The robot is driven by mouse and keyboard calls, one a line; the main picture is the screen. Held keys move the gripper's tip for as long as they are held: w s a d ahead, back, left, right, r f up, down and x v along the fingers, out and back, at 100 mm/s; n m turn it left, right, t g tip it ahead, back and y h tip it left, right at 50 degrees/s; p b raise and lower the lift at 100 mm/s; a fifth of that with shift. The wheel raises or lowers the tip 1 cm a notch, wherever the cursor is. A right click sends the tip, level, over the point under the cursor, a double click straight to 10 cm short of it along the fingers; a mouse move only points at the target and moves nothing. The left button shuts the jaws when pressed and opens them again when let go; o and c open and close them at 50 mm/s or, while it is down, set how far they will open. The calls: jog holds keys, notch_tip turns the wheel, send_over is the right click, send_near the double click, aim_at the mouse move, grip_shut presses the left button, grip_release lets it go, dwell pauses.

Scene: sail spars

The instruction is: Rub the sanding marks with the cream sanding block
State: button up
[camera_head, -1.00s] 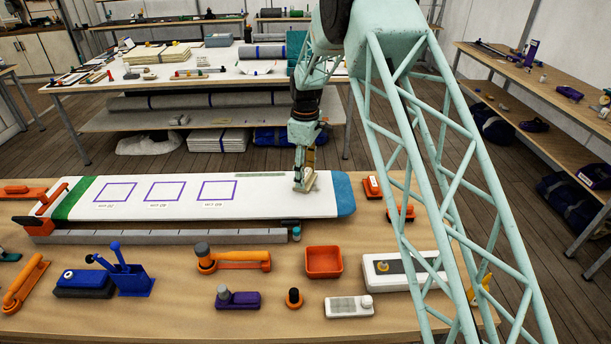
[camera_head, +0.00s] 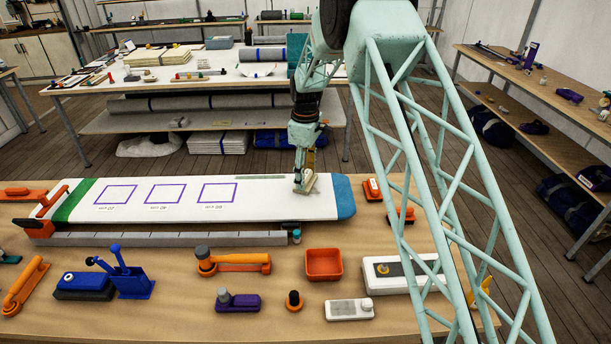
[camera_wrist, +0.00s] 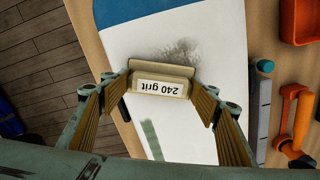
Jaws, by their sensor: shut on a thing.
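My gripper (camera_wrist: 160,92) is shut on the cream sanding block (camera_wrist: 158,86), which carries a "240 grit" label. In the head view the block (camera_head: 304,184) is at the right end of the white board (camera_head: 262,208), on or just above its surface. Dark grey sanding marks (camera_wrist: 182,50) lie on the white board right beside the block in the wrist view. A greenish-grey strip (camera_wrist: 152,140) lies on the board on the other side of the block. The block and gripper hide part of the board.
Three purple-outlined squares (camera_head: 165,193) lie along the board, which has a green left end and a blue right end. A grey ruler-like bar (camera_head: 165,238) runs in front. Orange bin (camera_head: 324,263), white box (camera_head: 400,271) and blue tools (camera_head: 130,278) stand nearer on the bench.

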aim_at(306, 190)
jog(key=shift+s+d+b, duration=0.1)
jog(key=shift+s+b, duration=0.2)
jog(key=shift+s, duration=0.9)
jog(key=shift+s, duration=0.1)
jog(key=shift+s+d+b, duration=0.1)
jog(key=shift+s+b, duration=0.35)
jog(key=shift+s, duration=0.75)
jog(key=shift+s, duration=0.15)
jog(key=shift+s+d+b, duration=0.15)
jog(key=shift+s+b, duration=0.25)
jog(key=shift+s, duration=0.8)
jog(key=shift+r+p, duration=1.1)
jog(key=shift+r, duration=1.45)
jog(key=shift+w+r, duration=0.1)
